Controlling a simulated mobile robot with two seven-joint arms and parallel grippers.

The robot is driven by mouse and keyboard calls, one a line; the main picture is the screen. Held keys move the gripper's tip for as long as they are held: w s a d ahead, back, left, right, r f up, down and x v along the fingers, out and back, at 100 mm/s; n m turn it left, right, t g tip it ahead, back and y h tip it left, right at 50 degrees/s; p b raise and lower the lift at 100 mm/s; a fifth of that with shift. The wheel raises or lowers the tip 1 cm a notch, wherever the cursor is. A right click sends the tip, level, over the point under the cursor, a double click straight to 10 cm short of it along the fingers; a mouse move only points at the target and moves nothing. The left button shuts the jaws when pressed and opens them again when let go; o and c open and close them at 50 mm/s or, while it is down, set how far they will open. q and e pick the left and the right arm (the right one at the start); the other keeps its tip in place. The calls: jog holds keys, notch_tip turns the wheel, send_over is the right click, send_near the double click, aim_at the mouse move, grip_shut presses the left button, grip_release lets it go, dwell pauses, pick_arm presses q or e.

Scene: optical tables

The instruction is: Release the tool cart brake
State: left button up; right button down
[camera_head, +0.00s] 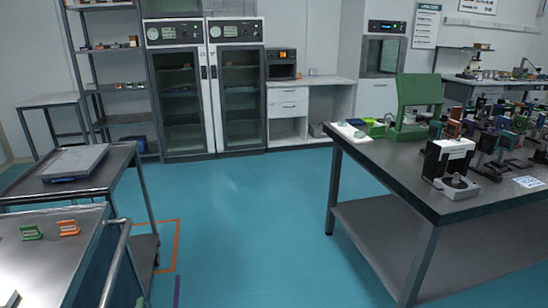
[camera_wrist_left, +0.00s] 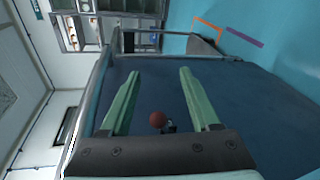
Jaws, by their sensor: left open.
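The tool cart (camera_head: 55,262) stands at the lower left of the head view, with a grey top and a bar handle (camera_head: 117,262). In the left wrist view its blue side panel (camera_wrist_left: 245,115) fills the middle. A red ball knob (camera_wrist_left: 157,119) on a small dark mount shows against this panel; I take it for the brake knob. My left gripper (camera_wrist_left: 161,73) is open with two green fingers. The knob appears between the fingers, nearer their bases, with no visible contact. Its depth from the fingers is hard to tell. My right gripper is in neither view.
A green holder (camera_head: 32,232) and an orange holder (camera_head: 68,228) stand on the cart. Behind it is another grey cart (camera_head: 100,172) with a closed laptop-like case (camera_head: 74,163). An optical table (camera_head: 395,165) stands at right. The blue floor between is clear.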

pick_arm(q)
jog(key=s+d+m+g+h+p, duration=0.2)
jog(key=s+d+m, duration=0.6)
jog(key=s+m, duration=0.5)
jog(key=s+d+m+g+h+p, duration=0.3)
jog(key=s+d+m+h+p, duration=0.2)
jog(key=s+m, duration=0.8)
jog(key=shift+s+d+r+h+p, duration=0.35)
jog(key=shift+s+d+p, duration=0.25)
jog(key=shift+d, duration=0.9)
